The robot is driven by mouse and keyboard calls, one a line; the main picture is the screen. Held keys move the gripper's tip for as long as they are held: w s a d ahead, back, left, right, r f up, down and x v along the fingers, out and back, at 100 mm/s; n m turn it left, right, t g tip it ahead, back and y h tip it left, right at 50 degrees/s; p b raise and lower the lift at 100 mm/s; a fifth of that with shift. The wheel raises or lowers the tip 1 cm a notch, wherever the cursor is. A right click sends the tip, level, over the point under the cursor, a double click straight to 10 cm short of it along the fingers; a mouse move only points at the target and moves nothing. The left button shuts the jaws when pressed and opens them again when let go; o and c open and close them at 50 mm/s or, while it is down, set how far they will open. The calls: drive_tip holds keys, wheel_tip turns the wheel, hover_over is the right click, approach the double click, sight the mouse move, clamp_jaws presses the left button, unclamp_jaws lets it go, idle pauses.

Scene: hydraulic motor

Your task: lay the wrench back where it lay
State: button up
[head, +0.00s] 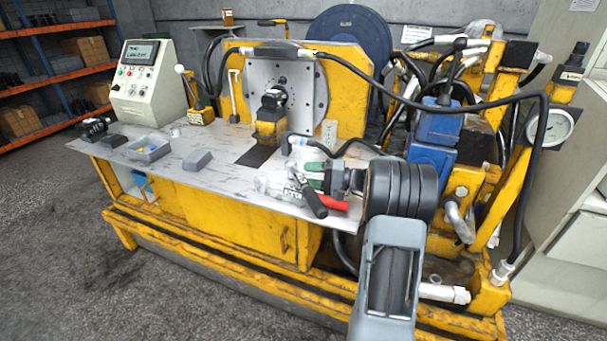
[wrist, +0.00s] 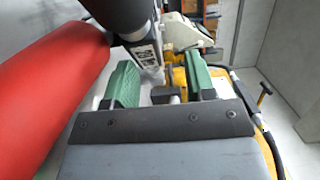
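The wrench has a black handle (head: 313,200) and a red grip (head: 333,204), by the bench top's front right corner. In the wrist view its red grip (wrist: 50,80) is large at left. A dark bar with a white label (wrist: 145,50) reaches from the top toward the fingertips. My gripper (head: 315,177) is beside the wrench. Its green fingers (wrist: 160,82) stand apart, with a visible gap between the bar and the right finger. I cannot tell whether the wrench rests fully on the bench top or touches the left finger.
The grey bench top (head: 225,178) holds a small tray (head: 148,150), a grey block (head: 197,160) and a black fitting (head: 95,129). A control box (head: 148,85) stands at the back left. A blue valve block (head: 432,135) and a black hose (head: 440,103) are at right.

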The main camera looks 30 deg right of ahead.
drive_tip(key=p+v, duration=0.1)
drive_tip(key=v, duration=0.8)
drive_tip(key=shift+s+d+p, duration=0.15)
drive_tip(key=shift+d+p, duration=0.1)
drive_tip(key=shift+p, duration=0.05)
